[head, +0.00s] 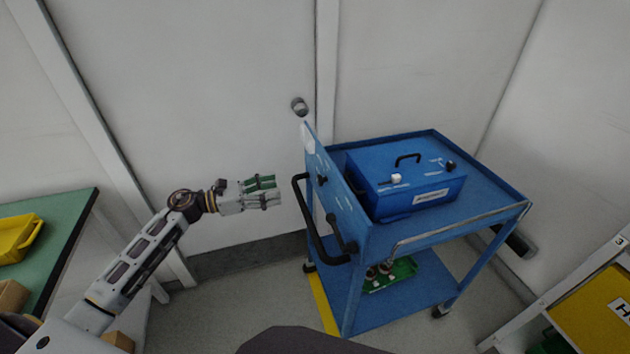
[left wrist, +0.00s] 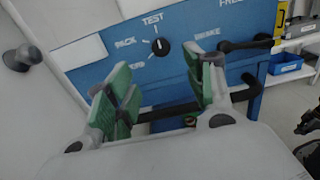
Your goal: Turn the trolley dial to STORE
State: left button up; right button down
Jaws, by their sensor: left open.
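The blue trolley (head: 430,240) stands right of centre in the head view. Its upright end panel (head: 338,200) faces my left arm. The dial (left wrist: 160,47) is a black knob with a white mark in the left wrist view, below the word TEST. PACK is printed to its left, and a third label at lower left is too blurred to read. The mark looks to point up towards TEST. My left gripper (head: 279,190) is open and empty, left of the panel and apart from it. Its green-padded fingers (left wrist: 162,82) show below the dial. My right gripper is not in view.
A black push handle (head: 312,225) sticks out from the panel towards my left gripper. A black lever (left wrist: 245,45) sits by the BRAKE label. A blue case (head: 408,190) rests on the trolley top. A green table (head: 70,215) stands at left.

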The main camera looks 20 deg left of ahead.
aim_at(318, 180)
pick_arm(q)
jog(key=p+x, duration=0.1)
jog(key=x, duration=0.9)
jog(key=shift+w+d+r, duration=0.1)
jog(key=shift+w+d, duration=0.05)
jog(key=x, duration=0.2)
jog(key=shift+w+d, duration=0.15)
jog(key=shift+d, duration=0.1)
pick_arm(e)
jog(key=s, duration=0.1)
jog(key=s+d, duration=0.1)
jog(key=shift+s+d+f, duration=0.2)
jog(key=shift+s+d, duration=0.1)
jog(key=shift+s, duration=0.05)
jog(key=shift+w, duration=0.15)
pick_arm(q)
jog(key=shift+c, duration=0.2)
